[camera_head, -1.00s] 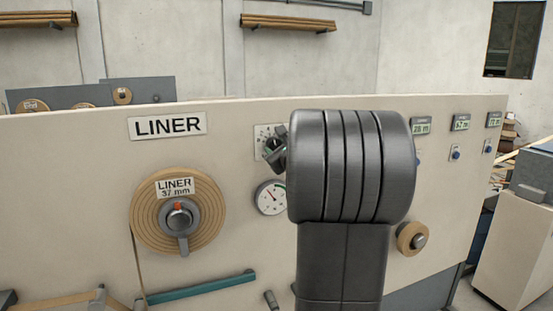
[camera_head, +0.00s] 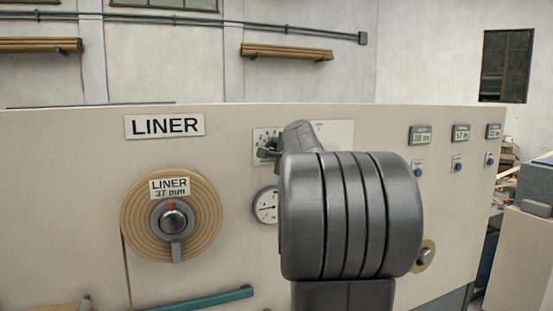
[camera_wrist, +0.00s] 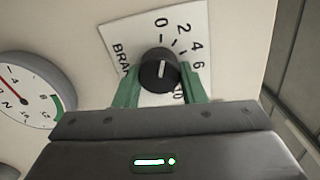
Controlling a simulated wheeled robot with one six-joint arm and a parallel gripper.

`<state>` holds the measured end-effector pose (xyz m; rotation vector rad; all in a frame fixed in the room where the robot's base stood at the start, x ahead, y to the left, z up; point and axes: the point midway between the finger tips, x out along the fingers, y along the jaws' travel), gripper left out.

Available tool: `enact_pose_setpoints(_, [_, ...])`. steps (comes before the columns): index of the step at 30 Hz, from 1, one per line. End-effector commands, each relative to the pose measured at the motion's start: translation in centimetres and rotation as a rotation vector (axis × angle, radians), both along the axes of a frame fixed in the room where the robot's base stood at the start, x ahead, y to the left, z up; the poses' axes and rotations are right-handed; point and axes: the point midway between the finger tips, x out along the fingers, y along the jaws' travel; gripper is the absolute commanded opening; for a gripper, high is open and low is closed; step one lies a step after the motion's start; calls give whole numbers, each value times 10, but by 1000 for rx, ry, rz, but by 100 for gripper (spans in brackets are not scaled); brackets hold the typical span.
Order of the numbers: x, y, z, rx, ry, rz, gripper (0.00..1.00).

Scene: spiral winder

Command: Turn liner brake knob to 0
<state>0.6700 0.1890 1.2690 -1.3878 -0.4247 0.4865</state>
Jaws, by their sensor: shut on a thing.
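The brake knob (camera_wrist: 158,70) is round and black with a white pointer line. It sits on a white dial plate (camera_wrist: 195,20) marked 0, 2, 4, 6 and 10, with part of the lettering covered. In the wrist view the pointer line stands roughly upright, toward the 0. My gripper (camera_wrist: 159,79) is shut on the knob, with one green finger on each side. In the head view the dial plate (camera_head: 262,134) shows beside my arm, and my gripper (camera_head: 269,153) is small and mostly hidden there.
A round gauge (camera_head: 265,207) is just below the dial; it also shows in the wrist view (camera_wrist: 22,95). The liner roll (camera_head: 140,225) is to the left under the LINER sign (camera_head: 164,126). Small displays (camera_head: 420,135) are to the right. My arm hides the panel's middle.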

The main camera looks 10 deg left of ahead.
Motion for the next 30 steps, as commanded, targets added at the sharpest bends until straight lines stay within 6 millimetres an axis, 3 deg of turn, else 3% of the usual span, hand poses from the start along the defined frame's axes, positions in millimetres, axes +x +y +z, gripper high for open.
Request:
enact_pose_setpoints(10, [0,1,-1,-110,-73,2,14])
enact_pose_setpoints(26, [0,0,-1,-129,-84,2,14])
enact_pose_setpoints(27, [0,0,-1,-129,-84,2,43])
enact_pose_setpoints(30, [0,0,0,-129,-85,2,59])
